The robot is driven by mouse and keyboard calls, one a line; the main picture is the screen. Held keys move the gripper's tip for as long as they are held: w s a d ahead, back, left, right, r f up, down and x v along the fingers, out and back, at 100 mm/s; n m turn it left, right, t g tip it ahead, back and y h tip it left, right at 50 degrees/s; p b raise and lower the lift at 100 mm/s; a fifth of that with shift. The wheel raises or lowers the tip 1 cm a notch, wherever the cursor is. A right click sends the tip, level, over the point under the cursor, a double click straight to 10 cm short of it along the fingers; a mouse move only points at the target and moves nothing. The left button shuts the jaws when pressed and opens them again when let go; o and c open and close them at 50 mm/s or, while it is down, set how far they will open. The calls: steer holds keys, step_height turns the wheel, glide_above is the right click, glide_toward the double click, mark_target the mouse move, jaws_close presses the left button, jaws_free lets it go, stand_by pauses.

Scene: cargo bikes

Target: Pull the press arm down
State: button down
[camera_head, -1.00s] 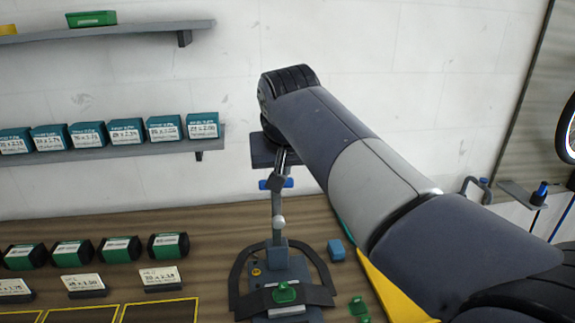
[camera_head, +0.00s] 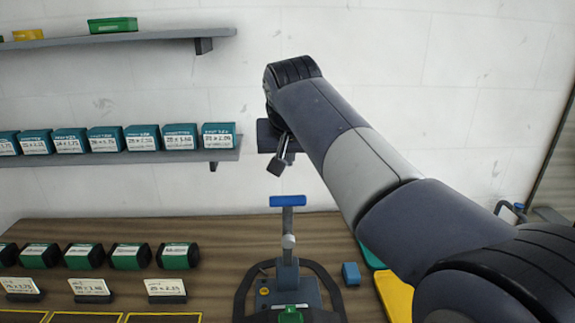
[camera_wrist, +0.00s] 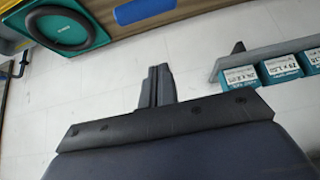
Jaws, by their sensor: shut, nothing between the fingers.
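The press stands on the bench, with a grey upright press arm (camera_head: 288,222) topped by a blue handle bar (camera_head: 287,201). The arm is raised over the dark press base (camera_head: 300,290), which has a green piece (camera_head: 291,314) at its front. My gripper (camera_head: 275,167) is shut and empty, above and slightly left of the handle in the head view, with a visible gap. In the wrist view my gripper's fingers (camera_wrist: 155,84) are together, and a blue bar that looks like the handle (camera_wrist: 145,10) lies beyond them at the top edge.
A wall shelf (camera_head: 130,157) with teal boxes (camera_head: 143,137) is left of my gripper. Green-black packs (camera_head: 130,256) and label stands line the bench (camera_head: 225,235). A small blue block (camera_head: 351,273) and a yellow tray (camera_head: 395,292) sit right of the press. My arm covers the right side.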

steer(key=shift+w+f+p, duration=0.2)
steer(key=shift+f, duration=1.7)
steer(key=shift+w+f+p, duration=0.15)
steer(key=shift+w+f, duration=0.05)
steer(key=shift+f, duration=1.7)
steer(key=shift+f, duration=0.1)
